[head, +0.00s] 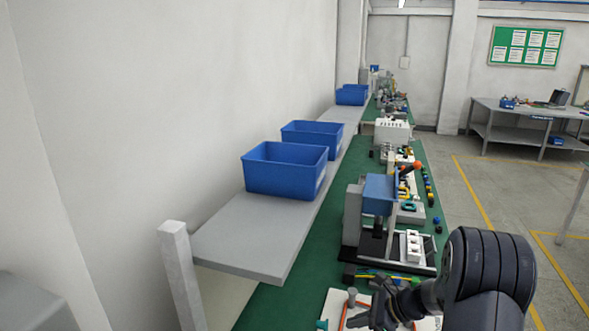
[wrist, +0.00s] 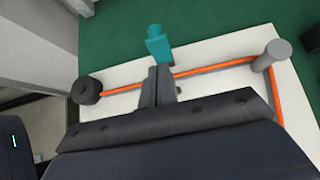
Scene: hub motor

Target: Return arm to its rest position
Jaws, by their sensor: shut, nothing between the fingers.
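My arm reaches in from the lower right of the head view, its dark gripper (head: 384,304) low over a white board (head: 336,300) at the near end of the green bench. In the wrist view my gripper (wrist: 159,72) is shut, its two fingers together with nothing between them. The fingertips appear just in front of a teal piece (wrist: 158,44) above the white board (wrist: 215,48). I cannot tell whether they touch it. An orange cord (wrist: 215,68) runs across the board by a grey post (wrist: 272,55) and a black round piece (wrist: 87,90).
A grey shelf (head: 243,236) with blue bins (head: 284,170) runs along the left wall. Beyond the board, a press-like fixture with a blue part (head: 379,194) and a white block (head: 413,246) stand on the green bench (head: 424,170). Open floor lies to the right.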

